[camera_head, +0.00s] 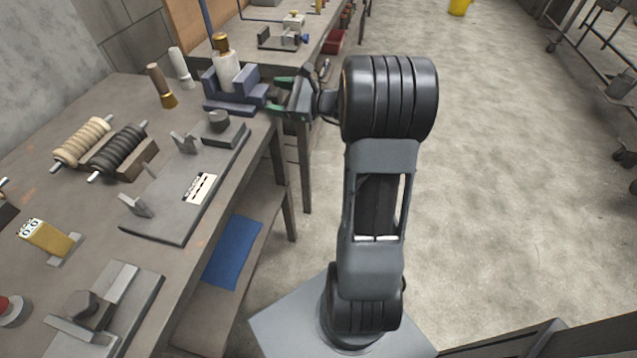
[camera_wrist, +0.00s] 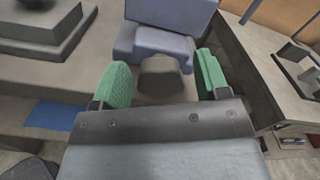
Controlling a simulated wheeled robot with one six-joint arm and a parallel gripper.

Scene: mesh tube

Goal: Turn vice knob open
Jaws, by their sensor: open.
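A blue-grey vice (camera_head: 236,98) stands at the far right edge of the workbench. A white cylinder with a brass top (camera_head: 227,68) sits upright between its jaws. My gripper (camera_head: 279,99) is at the vice's right side, with its green fingers pointing left toward it. In the wrist view, the vice body (camera_wrist: 160,42) is straight ahead. A dark round knob (camera_wrist: 163,76) lies between my two green fingers (camera_wrist: 163,84). The fingers are apart, with a gap on each side of the knob. The head view does not show the knob clearly.
The workbench (camera_head: 100,205) holds a grey plate fixture (camera_head: 165,215), two ribbed rollers (camera_head: 118,150), a yellow gauge block (camera_head: 48,238) and a second small fixture (camera_head: 100,310). Another bench (camera_head: 262,62) stands behind. The floor (camera_head: 520,200) to the right is clear.

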